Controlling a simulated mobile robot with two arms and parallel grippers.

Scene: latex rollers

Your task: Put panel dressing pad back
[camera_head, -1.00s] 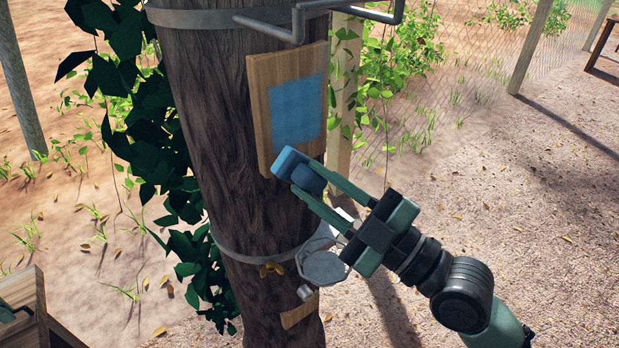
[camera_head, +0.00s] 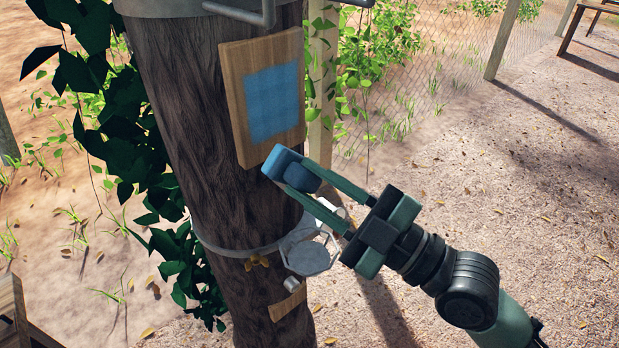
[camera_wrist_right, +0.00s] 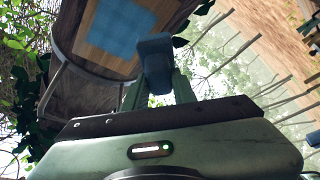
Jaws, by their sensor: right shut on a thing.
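A wooden panel (camera_head: 237,118) with a blue painted square (camera_head: 272,101) is fixed to the tree trunk. My right gripper (camera_head: 300,184) is shut on the blue dressing pad (camera_head: 285,164), just below and in front of the panel's lower right corner. In the right wrist view the pad (camera_wrist_right: 154,62) sits between the fingers, with the panel (camera_wrist_right: 120,30) and its blue square behind it. Whether the pad touches the panel cannot be told. My left gripper is not in view.
A metal band holds a grey octagonal cup (camera_head: 309,256) on the trunk (camera_head: 190,130) below the gripper. A metal bar (camera_head: 240,12) juts out above the panel. A wooden structure (camera_head: 20,318) stands at the lower left. Open ground lies to the right.

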